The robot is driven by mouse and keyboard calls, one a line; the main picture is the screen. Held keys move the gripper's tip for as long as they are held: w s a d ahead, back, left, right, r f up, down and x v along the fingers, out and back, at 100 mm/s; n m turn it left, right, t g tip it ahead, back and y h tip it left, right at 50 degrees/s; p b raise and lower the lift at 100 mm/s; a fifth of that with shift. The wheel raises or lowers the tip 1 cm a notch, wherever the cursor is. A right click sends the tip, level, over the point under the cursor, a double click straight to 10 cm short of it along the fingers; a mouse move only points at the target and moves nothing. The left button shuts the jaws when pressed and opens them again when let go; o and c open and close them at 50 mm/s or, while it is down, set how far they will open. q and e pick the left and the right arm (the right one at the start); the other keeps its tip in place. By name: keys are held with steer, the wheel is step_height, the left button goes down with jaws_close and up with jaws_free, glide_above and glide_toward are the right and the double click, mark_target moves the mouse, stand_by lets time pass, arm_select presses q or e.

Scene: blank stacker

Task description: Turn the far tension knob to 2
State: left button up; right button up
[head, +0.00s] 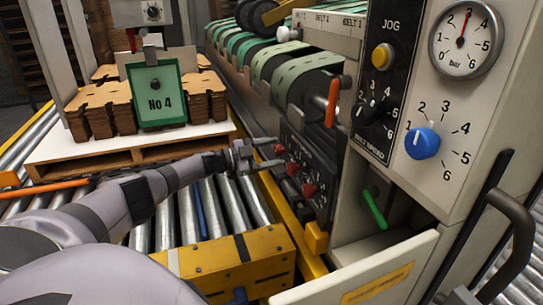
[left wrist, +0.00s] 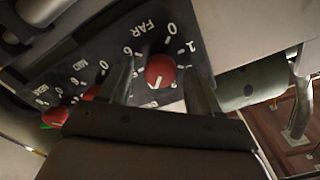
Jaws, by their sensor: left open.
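The far tension knob (left wrist: 160,71) is a round red knob on a dark panel. The panel carries the word FAR, and 0, 1 and 6 are readable around the knob; its exact setting is hard to read. In the head view the far knob (head: 279,150) is the farthest of three red knobs. My left gripper (head: 263,154) is at the panel with its jaws open. In the left wrist view its fingers (left wrist: 160,66) stand on either side of the far knob; I cannot tell whether they touch it. My right gripper is not in view.
The mid knob (head: 293,168) and near knob (head: 309,190) sit close below. A yellow rail (head: 277,199) runs under the panel beside rollers (head: 226,200). A cabinet with a blue knob (head: 422,143) stands right. A pallet (head: 120,150) of stacked blanks stands left.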

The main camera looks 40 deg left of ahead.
arm_select(q)
steer(key=shift+w, duration=0.1)
steer(key=c, duration=1)
steer(key=shift+c, duration=0.2)
steer(key=shift+n, duration=0.4)
steer(key=n, duration=0.6)
steer(key=shift+n+p, duration=0.3)
steer(key=n, duration=0.4)
steer(key=shift+n, duration=0.3)
steer(key=n, duration=0.5)
steer(key=shift+n+p, duration=0.3)
steer(key=shift+p, duration=0.05)
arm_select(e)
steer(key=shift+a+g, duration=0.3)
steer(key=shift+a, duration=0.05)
